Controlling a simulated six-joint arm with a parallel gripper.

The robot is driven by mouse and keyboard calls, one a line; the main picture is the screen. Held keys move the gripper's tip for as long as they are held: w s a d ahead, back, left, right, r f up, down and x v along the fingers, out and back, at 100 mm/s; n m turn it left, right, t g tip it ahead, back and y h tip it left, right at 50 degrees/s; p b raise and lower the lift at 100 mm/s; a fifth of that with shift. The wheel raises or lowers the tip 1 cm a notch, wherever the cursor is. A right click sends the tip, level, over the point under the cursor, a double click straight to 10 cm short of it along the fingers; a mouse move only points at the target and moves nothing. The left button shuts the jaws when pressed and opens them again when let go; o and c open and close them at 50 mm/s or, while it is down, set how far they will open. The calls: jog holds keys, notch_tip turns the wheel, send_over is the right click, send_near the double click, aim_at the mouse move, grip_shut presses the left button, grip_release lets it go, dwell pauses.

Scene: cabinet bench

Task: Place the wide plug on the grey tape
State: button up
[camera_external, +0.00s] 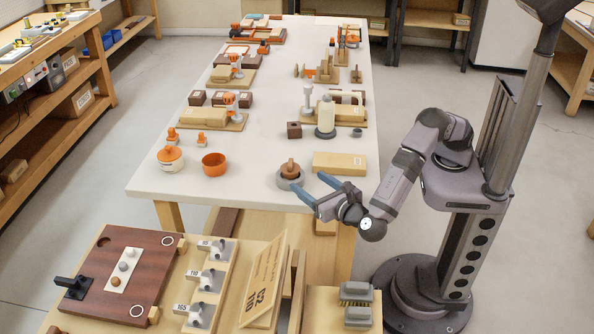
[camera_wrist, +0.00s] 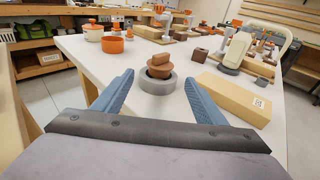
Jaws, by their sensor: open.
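The brown plug (camera_external: 290,167), a broad round body with a narrower grip on top, stands upright at the grey tape (camera_external: 291,184), a thick ring lying flat near the table's front edge. In the wrist view the plug (camera_wrist: 158,71) is centred over the tape (camera_wrist: 158,87). I cannot tell whether its base rests on the rim or down in the hole. My gripper (camera_external: 310,186) is open and empty. Its blue fingers point at the tape from the right in the external view, and appear on either side of it in the wrist view, apparently short of it.
A tan block (camera_external: 339,163) lies close beside the tape and my fingers. An orange bowl (camera_external: 214,164), a white lidded pot (camera_external: 171,158) and small orange pieces (camera_external: 201,139) stand to the left. The white tabletop (camera_external: 248,187) between bowl and tape is clear.

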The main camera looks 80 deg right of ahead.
jog(key=shift+v, duration=1.85)
jog(key=shift+d, duration=0.1)
